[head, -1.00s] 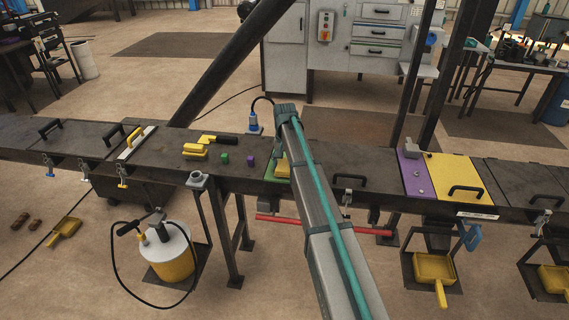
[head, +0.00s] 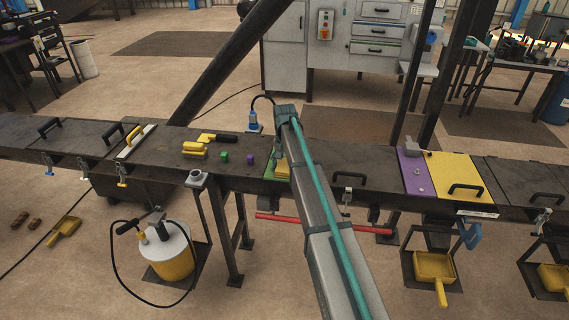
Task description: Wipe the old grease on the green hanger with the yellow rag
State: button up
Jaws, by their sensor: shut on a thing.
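A small yellow piece (head: 283,170), possibly the yellow rag, shows just left of my arm on a green patch (head: 270,177) of the long dark bench. My arm covers part of both. I cannot pick out a green hanger or any grease on one for certain. My arm reaches from the lower right up over the bench, and its far joint stands above the yellow piece.
Left of the arm on the bench (head: 330,155) are a green block (head: 224,157), a purple block (head: 250,159) and a yellow brush-like thing (head: 194,148). A purple plate (head: 412,176) and a yellow plate (head: 456,178) lie to the right. A red bar (head: 282,219) runs below the bench edge.

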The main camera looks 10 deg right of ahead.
jog(key=shift+a, duration=0.1)
jog(key=shift+w+a+f, duration=0.1)
jog(key=shift+w+a, duration=0.2)
jog(key=shift+a, duration=0.5)
jog(key=shift+w+a+f, duration=0.1)
jog(key=shift+w+a, duration=0.2)
jog(key=shift+a, duration=0.5)
jog(key=shift+r, duration=0.15)
jog(key=shift+w+r+p, duration=0.1)
jog(key=shift+r+p, duration=0.3)
jog(key=shift+p, duration=0.05)
jog(key=shift+r, duration=0.2)
